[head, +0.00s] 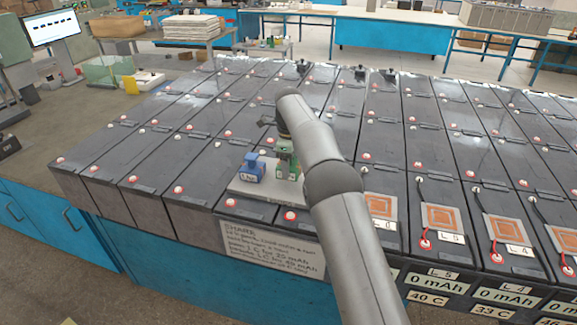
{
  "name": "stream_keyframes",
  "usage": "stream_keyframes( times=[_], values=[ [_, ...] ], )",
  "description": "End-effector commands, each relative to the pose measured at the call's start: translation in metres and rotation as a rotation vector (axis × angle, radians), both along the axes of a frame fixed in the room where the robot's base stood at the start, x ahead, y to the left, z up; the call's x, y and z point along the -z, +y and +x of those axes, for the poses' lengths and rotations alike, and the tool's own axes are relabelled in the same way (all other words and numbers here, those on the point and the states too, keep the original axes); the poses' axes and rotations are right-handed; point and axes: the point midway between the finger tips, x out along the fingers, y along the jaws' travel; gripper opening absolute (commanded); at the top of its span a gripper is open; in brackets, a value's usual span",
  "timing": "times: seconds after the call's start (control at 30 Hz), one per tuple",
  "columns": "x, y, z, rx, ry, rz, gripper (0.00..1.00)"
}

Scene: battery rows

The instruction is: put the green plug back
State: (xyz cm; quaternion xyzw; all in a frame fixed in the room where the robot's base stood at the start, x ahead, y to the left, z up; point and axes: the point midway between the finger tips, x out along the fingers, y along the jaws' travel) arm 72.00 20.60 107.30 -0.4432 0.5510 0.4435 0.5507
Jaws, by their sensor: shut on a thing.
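The green plug (288,166) is upright at the right part of a pale grey plate (240,188), just left of my arm. My gripper (284,144) is above it, pointing down, shut on the plug's top. The arm's wrist partly hides the fingers. I cannot tell whether the plug's foot touches the plate or hangs slightly above it. A blue plug (252,168) with a white label stands on the same plate, left of the green one and apart from it.
Rows of black batteries (155,158) with red and white terminals surround the plate. A handwritten SHARE sign (272,248) hangs at the front. Batteries at right carry orange pads (442,217) with dark cables. A monitor (52,28) stands at the far left.

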Motion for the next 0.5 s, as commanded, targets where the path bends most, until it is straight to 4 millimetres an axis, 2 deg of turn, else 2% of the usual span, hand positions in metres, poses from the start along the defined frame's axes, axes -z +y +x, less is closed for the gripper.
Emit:
stream_keyframes(
  times=[0.2, 0.4, 0.5],
  values=[
    [0.008, 0.002, 0.007, 0.0, -0.001, 0.0, 0.35],
    [0.034, 0.002, 0.007, 0.0, 0.001, 0.0, 0.35],
    [0.039, 0.002, 0.007, -0.001, -0.002, 0.001, 0.35]
  ],
)
